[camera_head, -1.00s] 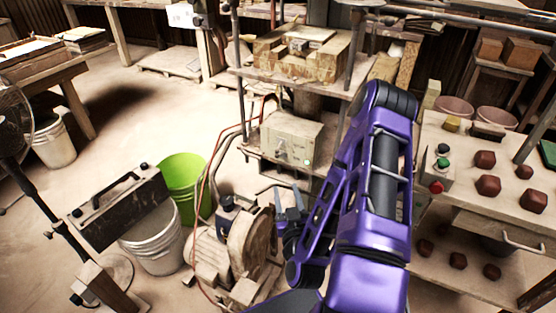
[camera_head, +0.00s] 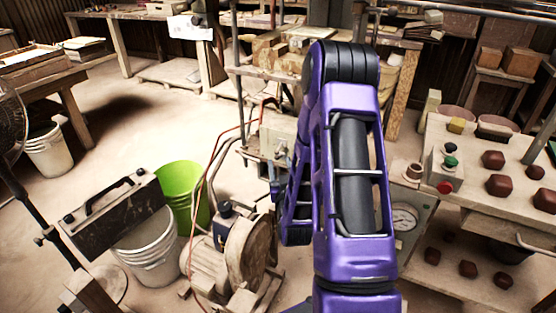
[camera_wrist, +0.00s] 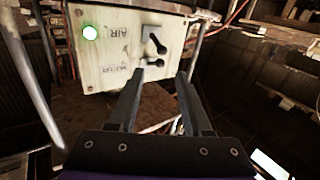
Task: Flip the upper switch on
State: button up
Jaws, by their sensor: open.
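The pale control box (camera_wrist: 105,40) has two dark lever switches. The wrist picture is upside down against the box: the AIR and MOTEUR letters are inverted. The upper switch (camera_wrist: 152,62), by MOTEUR, therefore shows lower in the picture, close before my fingertips. The lower switch (camera_wrist: 155,41), by AIR, has its lever slanting. A green lamp (camera_wrist: 90,33) is lit. My gripper (camera_wrist: 160,72) is open and empty, its fingers pointing at the upper switch; contact cannot be told. In the head view, my arm hides much of the box (camera_head: 273,134).
A motor with a wheel (camera_head: 240,248) stands below the box. Red and grey hoses (camera_head: 207,185) run left of it. A bench (camera_head: 470,150) with a green and red button box (camera_head: 445,168) is at right. A metal frame post (camera_wrist: 205,30) stands beside the box.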

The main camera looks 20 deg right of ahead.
aim_at(277, 154)
jog(key=shift+x, duration=2.05)
grip_shut()
